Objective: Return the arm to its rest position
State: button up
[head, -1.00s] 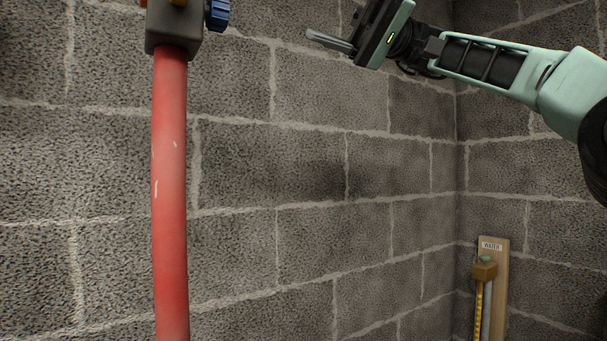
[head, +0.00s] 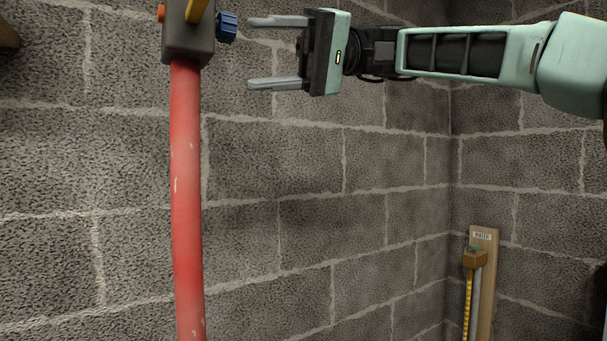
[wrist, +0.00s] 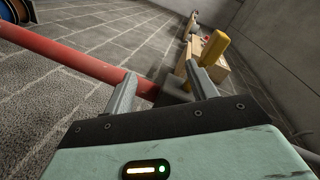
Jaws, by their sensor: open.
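My gripper (head: 277,53) is open and empty at the top middle of the head view. Its two grey fingers point left toward a dark grey valve box (head: 188,35) and stay apart from its blue knob (head: 227,27). The box has a yellow handle (head: 196,9) and sits at the top of a thick red pipe (head: 186,190). In the wrist view, the fingers (wrist: 160,90) are spread, with the red pipe (wrist: 60,52) crossing beyond them. The yellow handle (wrist: 213,48) shows behind the right finger, and the box is partly hidden there.
Grey block walls meet in a corner at the right. A wooden board labelled WATER (head: 484,290) with a brass fitting stands low on the right.

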jog(key=s+a+f+m+t+h+p, duration=0.1)
jog(key=s+f+m+t+h+p, duration=0.2)
jog(key=f, duration=0.9)
jog(key=s+a+f+m+t+h+p, duration=0.15)
jog(key=s+f+h, duration=0.3)
jog(key=f, duration=0.65)
jog(key=s+d+f+t+h+p, duration=0.1)
jog(key=s+d+f+h, duration=0.1)
jog(key=s+d+f, duration=0.4)
jog(key=s+d+f+t+h+p, duration=0.1)
jog(key=s+d+f+h, duration=0.2)
jog(key=d+f, duration=0.9)
jog(key=s+d, duration=0.3)
jog(key=shift+f+h+p, duration=0.15)
jog(key=shift+h+p, duration=0.2)
jog(key=shift+a+t, duration=0.1)
jog(key=shift+t, duration=0.15)
